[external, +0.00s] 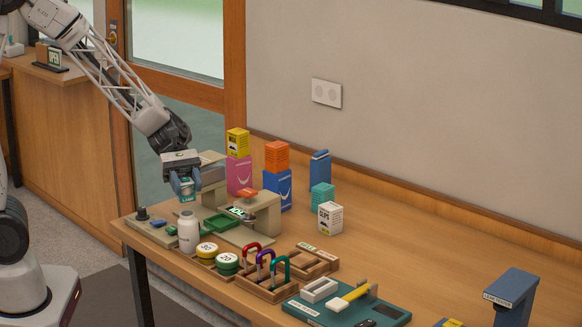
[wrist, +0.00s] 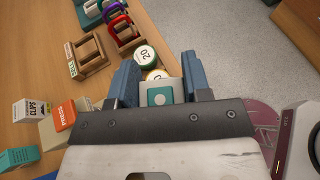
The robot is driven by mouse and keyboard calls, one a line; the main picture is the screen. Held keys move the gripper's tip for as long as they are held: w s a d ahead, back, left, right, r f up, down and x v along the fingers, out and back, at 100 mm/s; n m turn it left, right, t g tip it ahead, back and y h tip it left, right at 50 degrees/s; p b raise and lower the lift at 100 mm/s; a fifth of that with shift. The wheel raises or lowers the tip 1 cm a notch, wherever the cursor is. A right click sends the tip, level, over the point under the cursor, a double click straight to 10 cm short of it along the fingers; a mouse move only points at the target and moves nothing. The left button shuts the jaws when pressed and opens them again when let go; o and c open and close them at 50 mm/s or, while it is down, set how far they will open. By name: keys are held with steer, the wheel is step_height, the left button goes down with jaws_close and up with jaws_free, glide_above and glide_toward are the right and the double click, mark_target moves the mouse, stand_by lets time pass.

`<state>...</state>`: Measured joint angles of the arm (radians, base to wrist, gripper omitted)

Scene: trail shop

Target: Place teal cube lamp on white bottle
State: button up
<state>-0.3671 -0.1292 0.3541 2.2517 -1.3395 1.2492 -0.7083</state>
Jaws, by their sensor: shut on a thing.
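The teal cube lamp (external: 187,190) has a pale label face and hangs between the fingers of my gripper (external: 185,184). In the wrist view, the lamp (wrist: 160,97) shows a pale top with a teal patch, and the two blue fingers of my gripper (wrist: 161,88) are shut on its sides. The white bottle (external: 188,233) stands upright at the table's near left, below the lamp. A small gap seems to show between lamp and bottle top in the external view. The bottle is hidden in the wrist view.
Round tins (external: 227,263) and a wooden rack with coloured carabiners (external: 266,272) stand right of the bottle. A beige machine with a green tray (external: 221,222) is just behind. Stacked boxes (external: 277,157) stand further back. The table's front edge is close to the bottle.

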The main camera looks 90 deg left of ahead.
mark_target(186, 196)
steer(key=shift+f, duration=1.75)
steer(key=shift+f, duration=0.15)
steer(key=o, duration=1)
steer(key=shift+c, duration=0.2)
steer(key=v, duration=1.2)
steer(key=shift+r, duration=0.25)
steer(key=shift+d, duration=0.15)
